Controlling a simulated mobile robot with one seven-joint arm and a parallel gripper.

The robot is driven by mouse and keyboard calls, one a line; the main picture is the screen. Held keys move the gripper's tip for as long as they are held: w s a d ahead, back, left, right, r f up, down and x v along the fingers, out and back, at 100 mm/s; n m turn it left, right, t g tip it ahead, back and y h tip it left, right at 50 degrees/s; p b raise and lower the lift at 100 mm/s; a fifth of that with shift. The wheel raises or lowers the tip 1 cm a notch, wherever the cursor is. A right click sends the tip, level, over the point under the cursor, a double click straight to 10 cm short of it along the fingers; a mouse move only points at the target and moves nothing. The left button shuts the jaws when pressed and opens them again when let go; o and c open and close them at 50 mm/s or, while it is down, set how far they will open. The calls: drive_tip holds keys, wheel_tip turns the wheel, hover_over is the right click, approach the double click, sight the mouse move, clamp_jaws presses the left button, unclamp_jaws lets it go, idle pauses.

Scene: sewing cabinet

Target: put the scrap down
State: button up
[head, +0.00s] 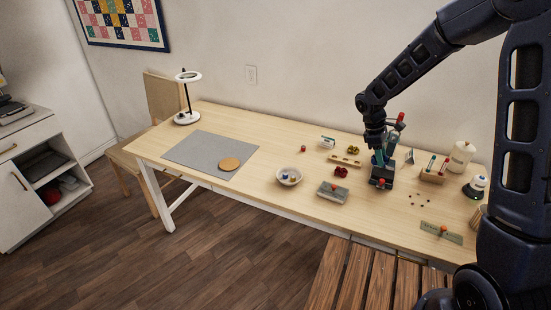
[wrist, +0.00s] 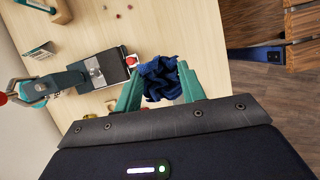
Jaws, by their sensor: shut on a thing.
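The scrap (wrist: 158,78) is a crumpled dark blue piece of cloth in the wrist view. My gripper (wrist: 160,72) has teal fingers shut on it, one at each side. I cannot make out the scrap in the head view. In the wrist view the press (wrist: 95,72) lies just left of the scrap; the height between them is unclear.
A white bowl (head: 289,179) with small things in it, a grey box (head: 332,193), a red bundle (head: 341,172) and a wooden strip (head: 345,161) stand left of the press. A grey mat (head: 195,151) holds a round cork disc (head: 229,164).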

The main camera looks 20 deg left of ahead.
drive_tip(key=w+a+n+t, duration=0.1)
drive_tip(key=w+a+n, duration=0.15)
drive_tip(key=a, duration=0.55)
drive_tip(key=w+a+n+t, duration=0.1)
drive_tip(key=a+n, duration=0.3)
drive_tip(key=a, duration=0.4)
drive_tip(key=n+t+y, duration=0.3)
drive_tip(key=n+y, duration=0.3)
drive_tip(key=n, duration=1.1)
hover_over(232, 167)
drive_tip(key=s, duration=0.1)
drive_tip(key=f, duration=1.9)
drive_tip(key=shift+s+d, duration=0.15)
drive_tip(key=shift+d, duration=0.1)
drive_tip(key=o, duration=1)
drive_tip(key=shift+f, duration=0.1)
drive_tip(key=shift+c, duration=0.2)
drive_tip(key=shift+o, duration=0.2)
